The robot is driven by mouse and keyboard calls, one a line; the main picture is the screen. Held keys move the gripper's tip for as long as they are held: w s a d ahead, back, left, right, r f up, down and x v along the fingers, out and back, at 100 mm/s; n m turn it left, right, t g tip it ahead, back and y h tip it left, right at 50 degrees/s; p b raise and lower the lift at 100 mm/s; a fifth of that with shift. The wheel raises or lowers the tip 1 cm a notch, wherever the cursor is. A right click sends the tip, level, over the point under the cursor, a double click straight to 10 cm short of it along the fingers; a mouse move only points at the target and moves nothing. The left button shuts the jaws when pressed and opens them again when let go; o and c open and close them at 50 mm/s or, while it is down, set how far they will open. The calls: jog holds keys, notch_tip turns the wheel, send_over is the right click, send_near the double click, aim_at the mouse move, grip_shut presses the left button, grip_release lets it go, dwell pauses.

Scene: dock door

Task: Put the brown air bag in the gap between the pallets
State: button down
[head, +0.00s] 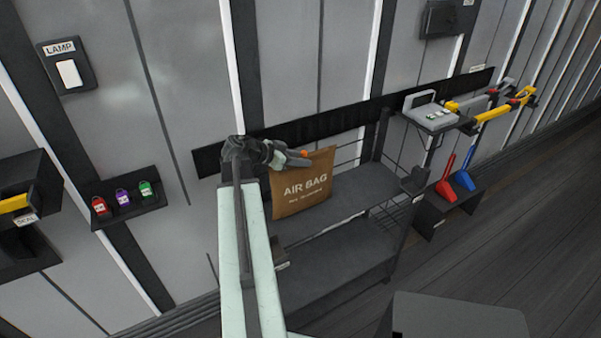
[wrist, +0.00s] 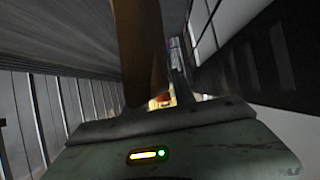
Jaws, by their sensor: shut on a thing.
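The brown air bag (head: 303,186) hangs upright from my gripper (head: 300,157) in the head view, its printed face toward the camera. My gripper is shut on the bag's top edge. The bag is in front of a dark shelf rack (head: 345,190); I cannot tell whether its lower edge touches the shelf. In the wrist view the bag (wrist: 141,50) is a brown strip seen edge-on between the fingers. No pallets and no gap between them show in either view.
A small shelf with red, purple and green padlocks (head: 123,197) is on the wall at left, below a lamp switch (head: 68,72). At right are yellow-handled tools (head: 497,108) and a low stand with red and blue tools (head: 455,178). Dark floor (head: 520,220) at right is clear.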

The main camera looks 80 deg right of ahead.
aim_at(304, 182)
notch_tip(304, 182, down, 2)
jog(key=shift+f+b, duration=0.2)
jog(key=shift+b, duration=0.3)
jog(key=c, duration=1)
grip_release()
jog(key=shift+c, duration=0.2)
